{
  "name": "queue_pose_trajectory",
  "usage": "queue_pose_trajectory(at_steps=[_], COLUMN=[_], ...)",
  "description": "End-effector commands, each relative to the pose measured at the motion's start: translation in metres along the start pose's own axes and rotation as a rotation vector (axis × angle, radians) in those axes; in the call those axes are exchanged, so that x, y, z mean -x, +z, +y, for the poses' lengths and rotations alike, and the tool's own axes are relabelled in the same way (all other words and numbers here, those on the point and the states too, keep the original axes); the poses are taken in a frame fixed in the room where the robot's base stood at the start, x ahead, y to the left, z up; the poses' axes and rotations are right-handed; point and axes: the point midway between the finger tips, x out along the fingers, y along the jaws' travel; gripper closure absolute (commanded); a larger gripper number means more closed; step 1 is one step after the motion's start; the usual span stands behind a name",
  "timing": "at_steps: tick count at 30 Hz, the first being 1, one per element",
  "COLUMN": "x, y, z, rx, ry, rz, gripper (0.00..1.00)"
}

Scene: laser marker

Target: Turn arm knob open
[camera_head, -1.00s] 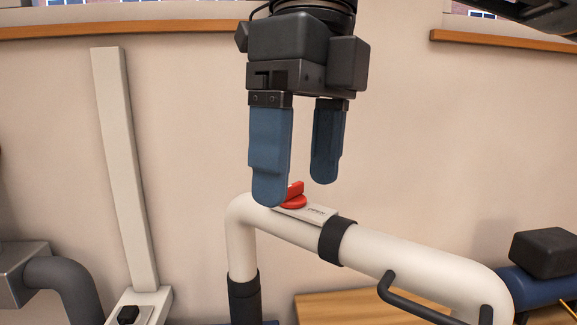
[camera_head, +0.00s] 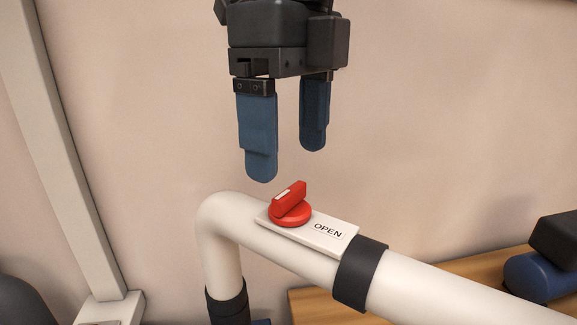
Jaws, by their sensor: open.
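The red arm knob (camera_head: 291,208) sits on a light plate (camera_head: 307,230) marked "OPEN" on top of the white pipe arm (camera_head: 430,292). The knob's raised handle tilts up to the right in the picture and does not point along the plate toward the word. My gripper (camera_head: 288,166), with two blue fingers, is open and empty. It points down above the knob, with a gap between the fingertips and the knob. The whole knob is in sight.
A black band (camera_head: 360,273) wraps the pipe just right of the plate. A pale post (camera_head: 50,140) stands at the left. A blue and black part (camera_head: 545,265) lies at the right. The wall behind is bare.

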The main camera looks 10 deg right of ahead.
Motion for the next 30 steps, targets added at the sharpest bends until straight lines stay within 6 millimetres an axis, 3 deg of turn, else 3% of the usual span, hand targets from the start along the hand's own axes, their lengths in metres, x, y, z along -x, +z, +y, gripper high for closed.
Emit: queue_pose_trajectory(at_steps=[9,20,30], x=[-0.039,-0.045,-0.045], y=[0.000,0.000,0.000], z=[0.000,0.000,0.000], rx=[0.001,0.000,0.000], ry=[0.002,0.001,0.001], rz=[0.000,-0.001,-0.001], gripper=[0.21,0.21,0.54])
